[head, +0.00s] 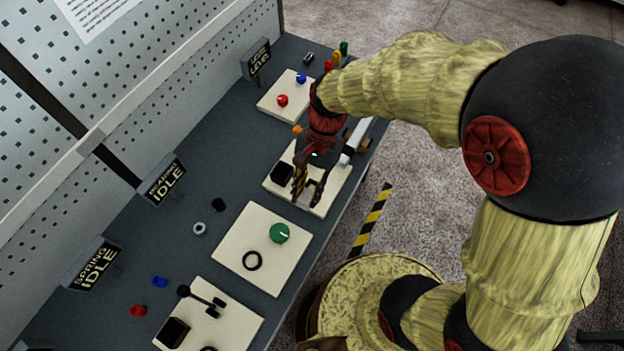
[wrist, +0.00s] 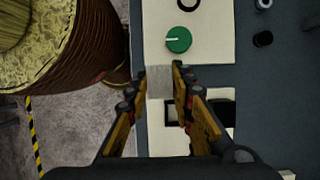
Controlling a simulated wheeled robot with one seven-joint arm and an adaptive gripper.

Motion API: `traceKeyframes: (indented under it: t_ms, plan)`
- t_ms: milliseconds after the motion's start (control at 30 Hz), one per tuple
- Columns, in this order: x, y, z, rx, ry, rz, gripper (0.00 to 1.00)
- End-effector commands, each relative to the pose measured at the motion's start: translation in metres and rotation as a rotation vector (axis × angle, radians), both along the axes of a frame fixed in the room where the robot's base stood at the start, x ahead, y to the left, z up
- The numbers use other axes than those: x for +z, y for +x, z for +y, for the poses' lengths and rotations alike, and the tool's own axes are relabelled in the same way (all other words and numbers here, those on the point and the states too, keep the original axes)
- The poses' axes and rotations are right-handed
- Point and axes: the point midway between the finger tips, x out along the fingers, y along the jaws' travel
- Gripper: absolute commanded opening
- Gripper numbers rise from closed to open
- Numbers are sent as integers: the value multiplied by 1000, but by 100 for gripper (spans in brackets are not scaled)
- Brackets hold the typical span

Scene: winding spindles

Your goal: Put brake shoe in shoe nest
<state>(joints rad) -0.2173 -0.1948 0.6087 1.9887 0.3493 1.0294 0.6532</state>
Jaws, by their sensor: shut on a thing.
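A pale grey block, seemingly the brake shoe (wrist: 159,82), is between my fingertips in the wrist view. My gripper (wrist: 163,85) is shut on it. In the head view my gripper (head: 308,194) points down over a cream plate (head: 275,187) in the middle of the bench, and the block cannot be made out there. A dark square fitting (head: 283,173) sits on this plate, left of my fingers. In the wrist view a dark square outline (wrist: 229,113) is partly hidden by my right finger. I cannot tell for sure whether it is the shoe nest.
A plate with a green knob (head: 279,233) and a black ring (head: 252,261) lies nearer. A plate with a black lever (head: 201,298) lies at the front. A plate with red and blue knobs (head: 301,78) is farther back. Signs line the back panel. Loose small parts lie between.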

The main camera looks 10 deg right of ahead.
Motion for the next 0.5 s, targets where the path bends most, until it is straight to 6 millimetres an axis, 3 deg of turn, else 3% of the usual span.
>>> traceKeyframes:
  t_ms: [200,500]
  plan:
    - [-28,45,-15,-2,-1,4,0]
    - [-66,75,-24,-1,0,2,0]
